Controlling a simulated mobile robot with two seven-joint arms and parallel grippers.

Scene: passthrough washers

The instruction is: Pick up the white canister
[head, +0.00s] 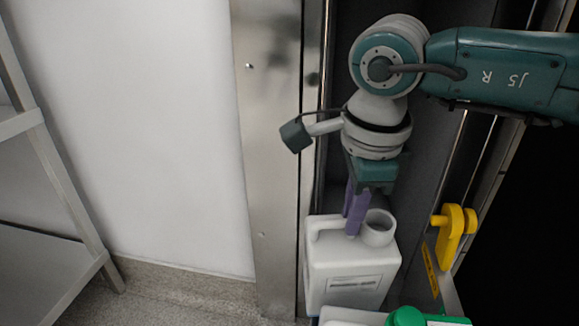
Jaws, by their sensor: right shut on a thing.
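The white canister (345,269) stands upright at the lower middle of the head view, with a moulded handle, a round white neck and a label on its front. My right gripper (355,211) points down at the canister's top from above. Its purple fingers are shut on the handle, next to the neck. The fingertips are partly hidden by the handle and neck. My left gripper is not in view.
Another white container with a green cap (405,317) is cut off at the bottom edge. A yellow latch (451,233) is on the right. A steel post (275,160) stands close left of the canister. A metal shelf (45,265) is at far left.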

